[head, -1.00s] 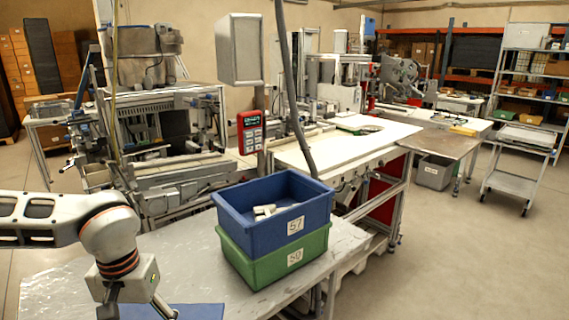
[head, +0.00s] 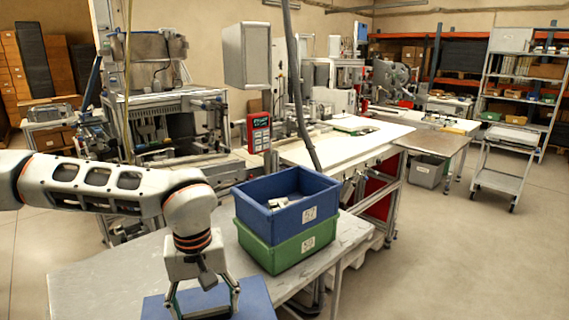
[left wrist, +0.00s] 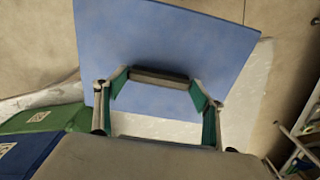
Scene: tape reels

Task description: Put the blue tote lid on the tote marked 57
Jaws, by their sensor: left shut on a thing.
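The blue tote lid (head: 258,298) is a flat blue panel at the bottom of the head view, in front and left of the totes. My left gripper (head: 205,311) is shut on it, with its fingers at both ends of a dark bar on the lid. The lid also fills the upper middle of the left wrist view (left wrist: 180,35). The blue tote marked 57 (head: 309,214) is open on top, with small pale items (head: 284,202) inside. It sits on a green tote marked 50 (head: 307,245). My right gripper is out of view.
The totes stand on a grey metal table (head: 110,275), whose left part is clear. A red control panel (head: 258,132) and a hanging grey hose (head: 300,100) are behind the totes. A white workbench (head: 340,143) stands farther back.

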